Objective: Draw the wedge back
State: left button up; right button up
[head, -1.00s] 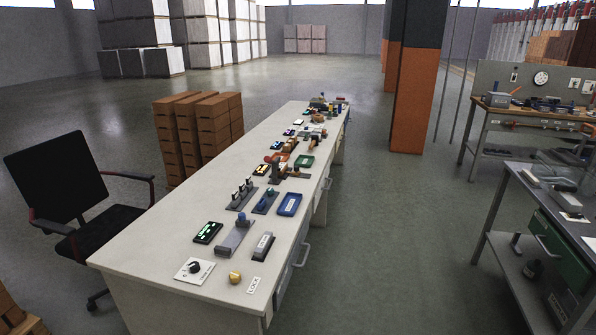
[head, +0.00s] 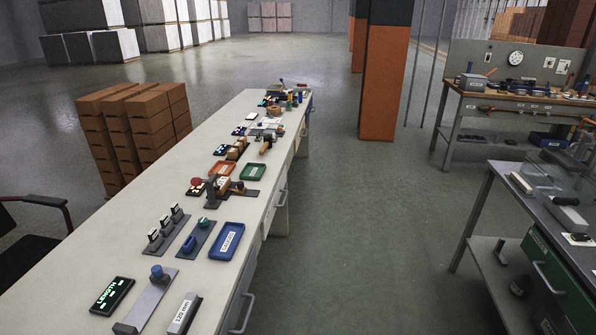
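Neither of my grippers is in view. I cannot pick out a wedge for certain at this size. On the long pale bench (head: 135,215), a dark stand (head: 212,192) with a post and a brown piece beside it stands near an orange tray (head: 222,169) and a green tray (head: 253,171). Closer to me are a grey plate with a blue knob (head: 157,273), a black display with green lettering (head: 111,295) and a grey block with a white label (head: 184,313).
A blue tray (head: 227,241) lies near the bench's right edge. An orange pillar (head: 384,85) and a dark-topped bench (head: 535,200) are to the right. The floor between the benches is clear.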

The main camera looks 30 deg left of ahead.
aim_at(241, 189)
jog(key=z, duration=0.1)
jog(key=i, duration=1.2)
jog(key=u, duration=0.65)
jog(key=i, duration=1.15)
jog(key=u, duration=0.65)
